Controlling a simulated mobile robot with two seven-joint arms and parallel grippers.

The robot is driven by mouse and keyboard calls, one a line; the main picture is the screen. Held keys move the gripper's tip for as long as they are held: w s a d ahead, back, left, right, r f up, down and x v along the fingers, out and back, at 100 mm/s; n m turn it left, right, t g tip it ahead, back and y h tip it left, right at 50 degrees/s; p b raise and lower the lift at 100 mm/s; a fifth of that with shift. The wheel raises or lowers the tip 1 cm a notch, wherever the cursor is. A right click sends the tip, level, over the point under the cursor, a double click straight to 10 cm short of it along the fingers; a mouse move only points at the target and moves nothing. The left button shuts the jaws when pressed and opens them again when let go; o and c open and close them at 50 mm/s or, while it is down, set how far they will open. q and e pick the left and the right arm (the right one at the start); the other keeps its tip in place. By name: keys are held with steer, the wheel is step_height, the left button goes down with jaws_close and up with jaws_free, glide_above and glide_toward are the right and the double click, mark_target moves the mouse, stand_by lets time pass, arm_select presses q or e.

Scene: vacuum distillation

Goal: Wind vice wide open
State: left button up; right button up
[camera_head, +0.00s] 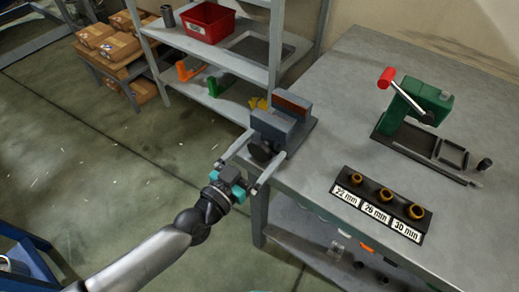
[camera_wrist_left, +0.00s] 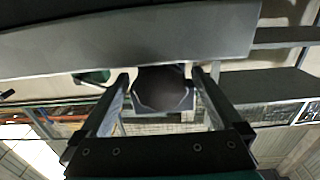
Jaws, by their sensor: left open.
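The blue-grey vice (camera_head: 284,125) is mounted at the left corner of the grey workbench, with a brown-topped rear jaw. Its dark round handle hub (camera_head: 261,151) faces my left gripper. My left gripper (camera_head: 243,160) is open, with its two fingers on either side of the hub. In the left wrist view the dark hub (camera_wrist_left: 163,90) sits between the open fingertips of the gripper (camera_wrist_left: 165,80), under the vice's grey body (camera_wrist_left: 130,35). Whether the fingers touch the hub is unclear. My right gripper is not in view.
On the workbench (camera_head: 330,110) are a green press (camera_head: 415,101) with a red-knobbed lever and a black holder (camera_head: 345,196) with several brass rings labelled by size. A shelf with a red bin (camera_head: 208,22) stands behind. Open floor lies to the left.

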arm_select(q)
steer(key=shift+c, duration=0.2)
steer(key=c, duration=1.3)
steer(key=shift+o, duration=0.2)
steer(key=n, duration=0.5)
steer(key=shift+d+r+n, duration=0.1)
steer(key=shift+d+n, duration=0.05)
steer(key=shift+n, duration=0.55)
steer(key=shift+d+r, duration=0.1)
steer(key=shift+r, duration=0.05)
